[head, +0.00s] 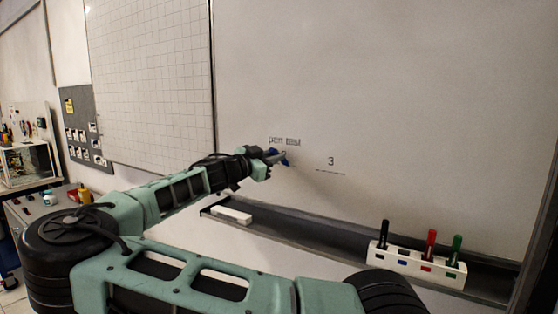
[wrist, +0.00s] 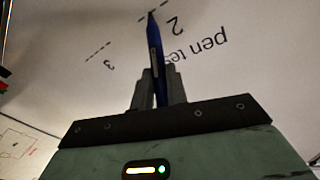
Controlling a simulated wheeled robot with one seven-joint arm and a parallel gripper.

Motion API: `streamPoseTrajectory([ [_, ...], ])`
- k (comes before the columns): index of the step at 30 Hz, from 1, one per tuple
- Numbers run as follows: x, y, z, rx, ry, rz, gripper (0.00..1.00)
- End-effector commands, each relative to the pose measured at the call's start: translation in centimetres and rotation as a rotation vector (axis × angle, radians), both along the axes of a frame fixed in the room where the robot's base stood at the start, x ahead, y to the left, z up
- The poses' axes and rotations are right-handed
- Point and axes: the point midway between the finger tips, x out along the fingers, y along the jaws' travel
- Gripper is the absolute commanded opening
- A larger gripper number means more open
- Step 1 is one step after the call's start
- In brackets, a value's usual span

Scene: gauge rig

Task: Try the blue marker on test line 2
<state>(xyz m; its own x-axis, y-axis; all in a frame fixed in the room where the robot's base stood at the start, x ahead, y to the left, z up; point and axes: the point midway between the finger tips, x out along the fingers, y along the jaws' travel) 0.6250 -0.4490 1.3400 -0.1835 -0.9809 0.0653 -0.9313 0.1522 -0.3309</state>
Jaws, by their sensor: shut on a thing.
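My gripper (head: 267,160) is shut on the blue marker (head: 281,157), out in front of the whiteboard (head: 420,90). In the wrist view the blue marker (wrist: 154,45) stands between the fingers (wrist: 157,85), its dark tip pointing at the board. The tip lies over the short dashes of test line 2 (wrist: 143,18), beside the digit 2 (wrist: 174,25). I cannot tell whether the tip touches the board. In the head view the gripper and marker hide most of line 2. No blue ink shows on the board.
A white holder (head: 416,265) on the ledge (head: 300,233) has black (head: 384,233), red (head: 430,244) and green (head: 455,250) markers. A white block (head: 231,215) lies on the ledge's left end.

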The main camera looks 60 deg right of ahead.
Motion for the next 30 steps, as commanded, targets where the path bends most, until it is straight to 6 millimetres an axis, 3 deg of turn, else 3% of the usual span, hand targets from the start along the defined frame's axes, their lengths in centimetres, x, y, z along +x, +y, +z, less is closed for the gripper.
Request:
streamPoseTrajectory([
  [30,6.1,0.4,-0.1,-0.001,0.000,0.002,0.00],
])
